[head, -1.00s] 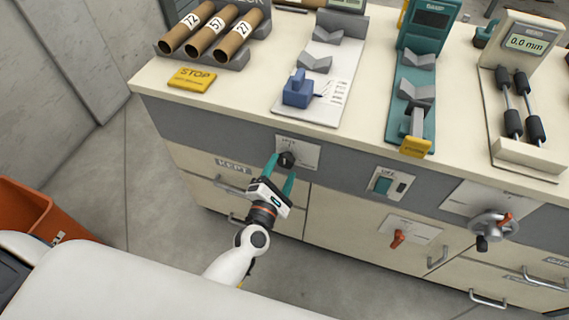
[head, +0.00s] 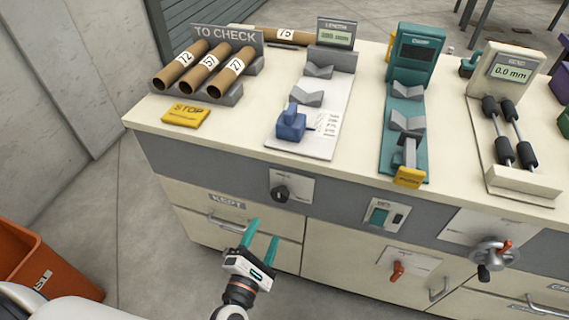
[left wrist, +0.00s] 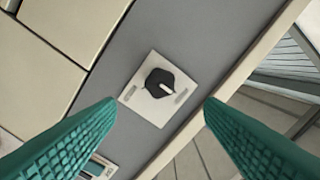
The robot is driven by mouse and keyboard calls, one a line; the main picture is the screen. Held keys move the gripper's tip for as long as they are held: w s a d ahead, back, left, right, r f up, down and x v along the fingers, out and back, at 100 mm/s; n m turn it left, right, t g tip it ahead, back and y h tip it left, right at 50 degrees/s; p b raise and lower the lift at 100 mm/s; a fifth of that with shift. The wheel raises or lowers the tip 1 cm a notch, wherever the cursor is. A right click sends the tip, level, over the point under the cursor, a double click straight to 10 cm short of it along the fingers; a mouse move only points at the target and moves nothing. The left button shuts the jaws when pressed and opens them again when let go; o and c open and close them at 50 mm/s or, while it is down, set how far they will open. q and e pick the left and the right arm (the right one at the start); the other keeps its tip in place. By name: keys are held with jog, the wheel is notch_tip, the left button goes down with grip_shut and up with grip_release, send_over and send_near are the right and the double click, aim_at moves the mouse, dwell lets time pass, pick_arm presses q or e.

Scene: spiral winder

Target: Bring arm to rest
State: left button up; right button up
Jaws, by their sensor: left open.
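My left gripper (head: 262,242) is open and empty in front of the cabinet, below and to the left of a black rotary knob (head: 281,193). The knob sits on a pale plate on the grey front panel. In the left wrist view the knob (left wrist: 159,84) shows between the two teal fingers and apart from them, with a white pointer mark on its face. My left arm reaches up from the bottom edge in the head view. My right gripper is in neither view.
A drawer handle (head: 226,223) and a hand crank (head: 492,256) stick out of the front. An orange bin (head: 45,268) stands at the lower left over open floor.

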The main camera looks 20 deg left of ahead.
pick_arm(q)
jog(key=s+f+m+g+h+p, duration=0.15)
jog(key=s+f+m+g, duration=0.25)
jog(key=f+m, duration=0.5)
jog(key=s+f+m+g+p, duration=0.35)
jog(key=f+m, duration=0.25)
jog(key=f, duration=0.7)
jog(key=s+a+f+m+g, duration=0.2)
jog(key=s+f+m+g, duration=0.1)
jog(key=s, duration=0.5)
jog(key=s+a+f+m+g+y+p, duration=0.1)
jog(key=s+a+f+m+g, duration=0.2)
jog(key=s+f+m, duration=0.2)
jog(key=s+a+f+m+g+y+p, duration=0.1)
jog(key=s+a+f+m+g, duration=0.2)
jog(key=s, duration=0.8)
notch_tip(320, 180, down, 3)
jog(key=shift+s+a+r+m, duration=0.15)
jog(key=shift+a+r+m, duration=0.05)
jog(key=shift+m, duration=0.6)
